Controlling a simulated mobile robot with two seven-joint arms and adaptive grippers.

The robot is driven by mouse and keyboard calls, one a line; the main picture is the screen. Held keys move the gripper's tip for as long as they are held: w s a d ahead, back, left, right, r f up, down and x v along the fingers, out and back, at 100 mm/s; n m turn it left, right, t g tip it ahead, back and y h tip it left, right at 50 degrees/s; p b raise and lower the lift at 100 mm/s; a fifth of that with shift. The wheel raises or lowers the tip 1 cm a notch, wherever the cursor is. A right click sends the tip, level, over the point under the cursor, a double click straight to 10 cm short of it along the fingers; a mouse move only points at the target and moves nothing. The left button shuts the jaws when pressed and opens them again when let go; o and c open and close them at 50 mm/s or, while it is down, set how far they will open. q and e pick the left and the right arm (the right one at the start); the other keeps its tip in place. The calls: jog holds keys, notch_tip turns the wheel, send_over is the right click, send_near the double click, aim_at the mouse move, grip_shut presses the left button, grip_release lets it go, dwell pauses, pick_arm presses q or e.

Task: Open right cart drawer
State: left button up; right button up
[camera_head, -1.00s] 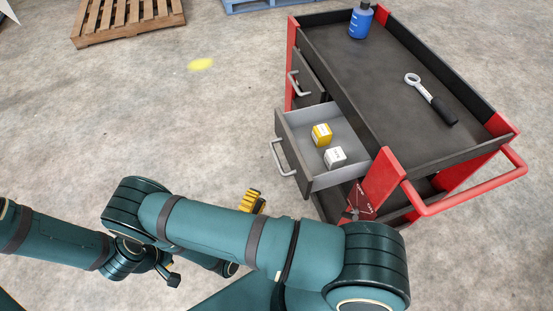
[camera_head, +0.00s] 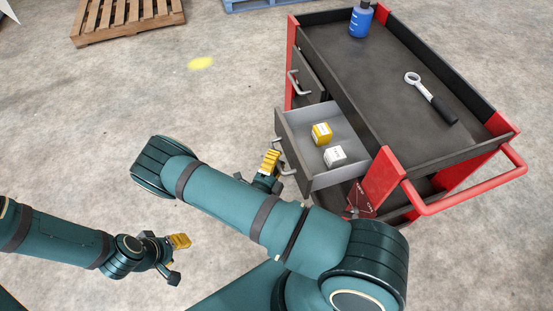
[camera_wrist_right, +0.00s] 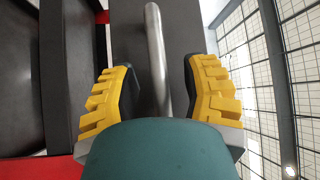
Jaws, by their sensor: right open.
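The red and dark grey cart (camera_head: 400,85) stands at the right in the head view. Its right drawer (camera_head: 295,145) is pulled out and holds a yellow box (camera_head: 321,134) and a white box (camera_head: 335,157). My right gripper (camera_head: 276,170) is at this drawer's front, by its handle (camera_head: 277,149). In the right wrist view, the metal handle (camera_wrist_right: 156,45) runs between the two yellow-padded fingers, with gaps on both sides; the gripper is open. My left gripper (camera_head: 177,258) is open and empty, over the floor, away from the cart.
A blue bottle (camera_head: 361,20) and a ratchet wrench (camera_head: 431,97) rest on the cart top. A wooden pallet (camera_head: 127,20) and a blue pallet (camera_head: 260,4) lie behind. The floor left of the cart is clear.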

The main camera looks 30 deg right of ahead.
grip_shut()
jog(key=a, duration=0.2)
jog(key=w+a, duration=0.1)
jog(key=a, duration=0.1)
jog(key=shift+a+b, duration=0.35)
grip_release()
jog(key=shift+w, duration=0.1)
jog(key=shift+d, duration=0.1)
jog(key=v, duration=0.7)
jog(key=shift+a, duration=0.25)
